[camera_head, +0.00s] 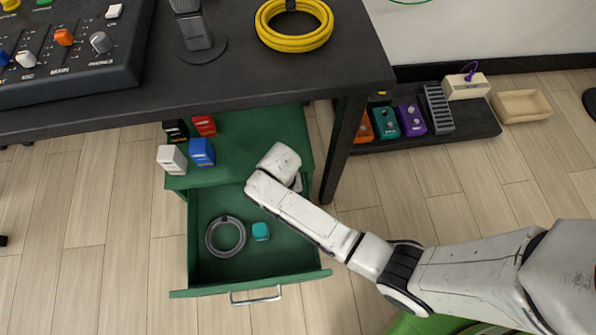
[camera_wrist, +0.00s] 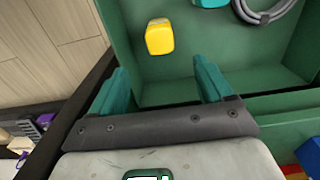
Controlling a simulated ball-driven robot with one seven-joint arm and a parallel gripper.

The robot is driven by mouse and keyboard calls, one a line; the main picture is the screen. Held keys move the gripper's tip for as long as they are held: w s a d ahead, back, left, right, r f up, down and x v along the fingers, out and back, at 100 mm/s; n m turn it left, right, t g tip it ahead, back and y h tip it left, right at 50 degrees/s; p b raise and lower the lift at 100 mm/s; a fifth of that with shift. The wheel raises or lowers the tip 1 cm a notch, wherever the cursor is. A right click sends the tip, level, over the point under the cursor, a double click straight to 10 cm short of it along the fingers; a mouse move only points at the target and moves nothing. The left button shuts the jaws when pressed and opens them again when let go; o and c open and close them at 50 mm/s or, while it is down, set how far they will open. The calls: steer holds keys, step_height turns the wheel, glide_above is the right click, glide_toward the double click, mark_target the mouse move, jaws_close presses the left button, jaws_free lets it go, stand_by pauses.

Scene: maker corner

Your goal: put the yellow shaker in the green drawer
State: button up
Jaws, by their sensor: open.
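The green drawer (camera_head: 210,288) is pulled open below the black desk. In the wrist view, the yellow shaker (camera_wrist: 159,37) lies inside the drawer (camera_wrist: 185,65), near one side wall, just beyond my fingertips. My gripper (camera_wrist: 160,64) is open, with its two teal fingers apart and nothing between them. The shaker appears clear of both fingers. In the head view my arm reaches over the right side of the drawer and hides the shaker and my fingers.
A teal shaker (camera_head: 261,231) and a coiled grey cable (camera_head: 226,237) lie in the drawer. Blue (camera_head: 202,152), red (camera_head: 204,124), white (camera_head: 171,158) and black (camera_head: 175,131) boxes stand on the green cabinet top. A desk leg (camera_head: 343,150) stands right of the cabinet.

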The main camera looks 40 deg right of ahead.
steer(key=s+d+r+n, duration=0.3)
steer(key=s+d+r, duration=0.1)
steer(key=s+r, duration=0.3)
steer(key=s+d+r+n+t, duration=0.1)
steer(key=s+d+r+n, duration=0.2)
steer(key=s+r, duration=0.5)
steer(key=shift+s+d+r+n, duration=0.15)
steer(key=shift+s+d+n, duration=0.3)
steer(key=shift+s, duration=0.35)
